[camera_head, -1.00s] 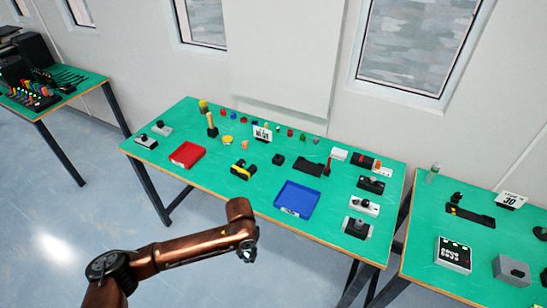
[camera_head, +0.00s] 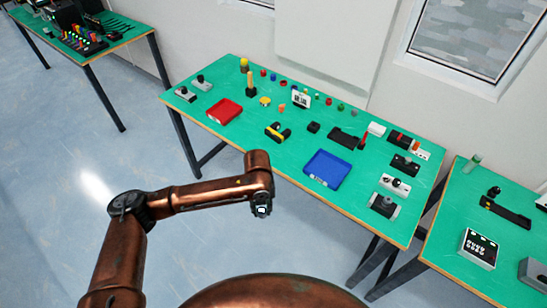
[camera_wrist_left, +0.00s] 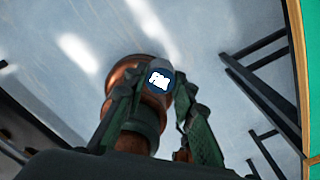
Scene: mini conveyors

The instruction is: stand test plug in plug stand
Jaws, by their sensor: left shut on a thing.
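My left gripper (camera_head: 262,208) is over the floor in front of the green table, apart from the table edge. In the left wrist view its two fingers (camera_wrist_left: 160,105) are closed on a small round dark-blue piece with a white mark, taken as the test plug (camera_wrist_left: 159,79). The plug shows only as a small pale and dark end in the head view (camera_head: 261,211). Its lower part is hidden between the fingers. I cannot tell which table item is the plug stand. My right gripper is not in view.
A second table (camera_head: 455,235) stands right, another (camera_head: 125,35) far left.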

